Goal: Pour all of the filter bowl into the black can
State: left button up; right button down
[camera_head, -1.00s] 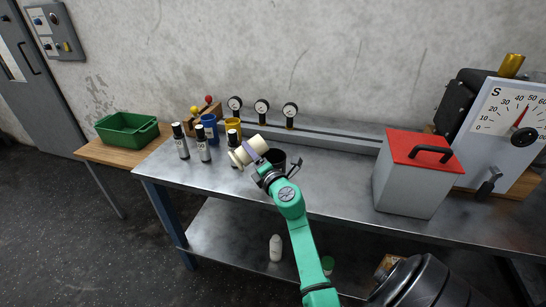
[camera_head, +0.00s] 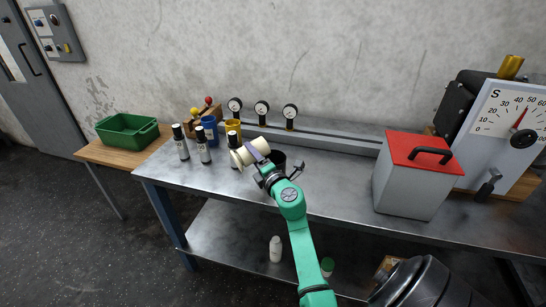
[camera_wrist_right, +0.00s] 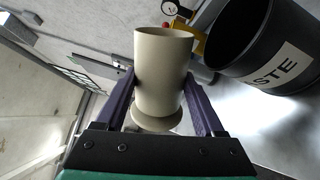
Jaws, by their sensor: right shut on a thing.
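The cream filter bowl (camera_head: 245,155) is tipped far over in my right gripper (camera_head: 264,168), above the bench. In the right wrist view the bowl (camera_wrist_right: 163,72) sits between the two purple fingers of the gripper (camera_wrist_right: 160,95), which are shut on its sides. Its inside and any contents are not visible. The black can (camera_head: 278,158) stands on the bench just right of the bowl, partly hidden by the gripper. In the right wrist view the can (camera_wrist_right: 262,50) is open, with a white label ending "STE", apart from the bowl. My left gripper is not in view.
Dark bottles (camera_head: 181,142), a blue cup (camera_head: 210,128) and a yellow cup (camera_head: 233,127) stand left of the bowl. Gauges (camera_head: 262,107) line the back. A red-lidded grey box (camera_head: 405,185) stands right. The metal bench (camera_head: 325,185) is clear between can and box.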

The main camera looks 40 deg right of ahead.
jog(key=shift+d+r+m+p, duration=0.45)
jog(key=shift+m+p, duration=0.15)
jog(key=shift+p, duration=0.1)
jog(key=shift+s+d+r+m+p, duration=0.15)
jog(key=shift+r+m+p, duration=0.15)
jog(key=shift+m+p, duration=0.7)
dwell(0.6)
